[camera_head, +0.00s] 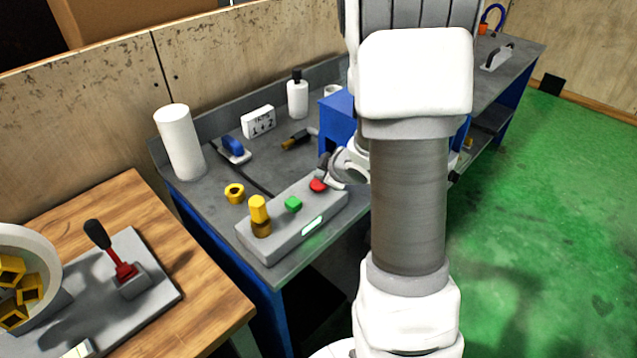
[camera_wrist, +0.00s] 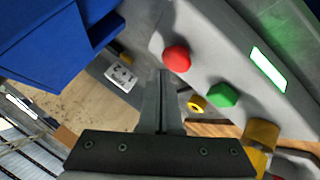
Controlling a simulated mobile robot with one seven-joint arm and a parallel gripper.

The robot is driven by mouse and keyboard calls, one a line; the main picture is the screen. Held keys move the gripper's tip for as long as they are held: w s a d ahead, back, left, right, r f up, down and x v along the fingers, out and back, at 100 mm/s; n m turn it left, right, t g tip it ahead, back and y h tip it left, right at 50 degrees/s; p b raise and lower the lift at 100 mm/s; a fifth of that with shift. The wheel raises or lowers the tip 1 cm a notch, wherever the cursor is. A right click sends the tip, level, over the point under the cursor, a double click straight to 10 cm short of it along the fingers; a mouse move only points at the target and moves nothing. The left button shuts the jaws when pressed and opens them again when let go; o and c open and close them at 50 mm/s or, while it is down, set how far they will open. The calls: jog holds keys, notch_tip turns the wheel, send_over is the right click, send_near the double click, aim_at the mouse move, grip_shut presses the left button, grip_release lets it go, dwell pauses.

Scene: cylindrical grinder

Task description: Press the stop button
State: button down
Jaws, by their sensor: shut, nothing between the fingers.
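A grey control box (camera_head: 285,222) sits on the grey workbench. It bears a red button (camera_head: 318,185), a green button (camera_head: 293,204), a yellow knob (camera_head: 259,213) and a lit green-white display (camera_head: 312,226). My gripper (camera_head: 324,160) is shut and empty, right by the red button in the head view. In the wrist view the red button (camera_wrist: 177,58) shows just beyond and right of my closed fingertips (camera_wrist: 164,74). The green button (camera_wrist: 223,95) lies further right. I cannot tell whether the fingers touch the red button. My arm hides part of the bench.
A blue box (camera_head: 338,115) stands behind my gripper. A white roll (camera_head: 179,142), a white bottle (camera_head: 297,96), a small clock-like block (camera_head: 258,121) and a yellow ring (camera_head: 235,192) are on the bench. A wooden table (camera_head: 160,215) with a red-based lever (camera_head: 124,268) adjoins at left. Green floor is clear at right.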

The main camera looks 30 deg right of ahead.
aim_at(322, 186)
jog(key=shift+f, duration=0.4)
jog(key=shift+f+b, duration=0.55)
jog(key=shift+b, duration=0.2)
dwell(0.3)
dwell(0.4)
jog(key=shift+r+p, duration=0.95)
jog(key=shift+r, duration=0.05)
jog(key=shift+r, duration=0.1)
notch_tip(322, 186, up, 5)
jog(key=p, duration=0.4)
jog(key=shift+p, duration=0.4)
